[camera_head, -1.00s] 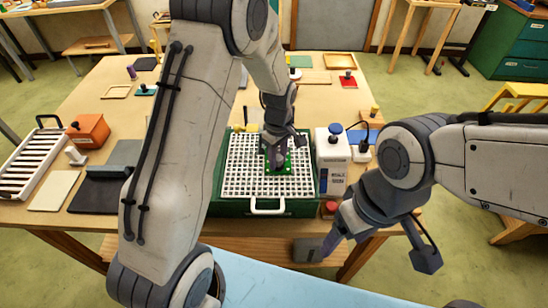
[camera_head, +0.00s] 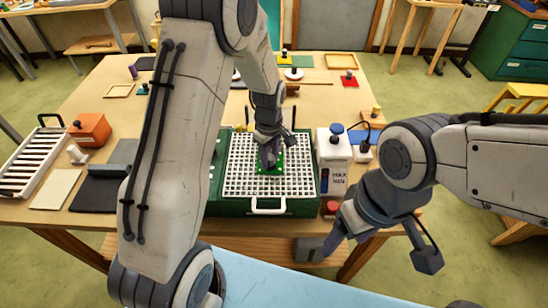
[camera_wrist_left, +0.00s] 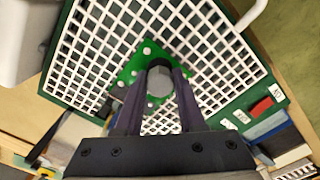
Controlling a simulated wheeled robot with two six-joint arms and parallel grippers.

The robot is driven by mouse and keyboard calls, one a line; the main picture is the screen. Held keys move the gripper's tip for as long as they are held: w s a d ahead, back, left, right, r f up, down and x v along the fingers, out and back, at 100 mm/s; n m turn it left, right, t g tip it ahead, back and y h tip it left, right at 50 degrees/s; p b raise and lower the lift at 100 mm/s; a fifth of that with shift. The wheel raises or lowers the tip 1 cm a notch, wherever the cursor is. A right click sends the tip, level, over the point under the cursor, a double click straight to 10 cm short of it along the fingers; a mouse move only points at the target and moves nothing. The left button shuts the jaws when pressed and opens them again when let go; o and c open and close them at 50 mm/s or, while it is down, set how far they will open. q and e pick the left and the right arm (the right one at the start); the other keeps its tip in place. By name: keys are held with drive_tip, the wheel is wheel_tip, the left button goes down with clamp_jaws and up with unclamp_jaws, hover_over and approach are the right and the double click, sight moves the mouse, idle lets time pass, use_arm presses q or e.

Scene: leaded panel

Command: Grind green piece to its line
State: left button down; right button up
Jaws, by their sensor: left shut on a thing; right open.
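The green piece (camera_head: 278,165) lies on the white grid (camera_head: 240,182) of a green box-shaped machine, about at the middle of the grid. In the left wrist view the green piece (camera_wrist_left: 127,75) shows pale dots and has a round grey knob between my fingers. My left gripper (camera_head: 268,161) is shut on the green piece at this knob; it also shows in the left wrist view (camera_wrist_left: 158,82). The line on the piece cannot be made out. My right gripper (camera_head: 381,252) is open and empty in front of the table's front right.
A white box with a blue knob (camera_head: 333,162) stands right of the grid, with a red button (camera_head: 330,208) before it. A white rack (camera_head: 30,165), an orange box (camera_head: 90,130) and dark mats are at left. Small coloured pieces with knobs lie behind.

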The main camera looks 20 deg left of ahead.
use_arm(q)
drive_tip(key=shift+w+a+r, duration=0.1)
drive_tip(key=shift+a, duration=0.15)
drive_tip(key=shift+s+a, duration=0.25)
drive_tip(key=shift+a, duration=0.35)
drive_tip(key=shift+s+a, duration=0.2)
drive_tip(key=shift+a, duration=0.4)
drive_tip(key=shift+d, duration=0.2)
drive_tip(key=shift+w+d, duration=0.25)
drive_tip(key=shift+d, duration=0.35)
drive_tip(key=shift+w+d, duration=0.25)
drive_tip(key=shift+d, duration=0.35)
drive_tip(key=shift+d, duration=0.15)
drive_tip(key=shift+w+d, duration=0.3)
drive_tip(key=shift+d, duration=0.9)
drive_tip(key=shift+a, duration=0.1)
drive_tip(key=shift+s+a+p, duration=0.15)
drive_tip(key=shift+a, duration=0.5)
drive_tip(key=shift+s+a+p, duration=0.15)
drive_tip(key=shift+a, duration=0.5)
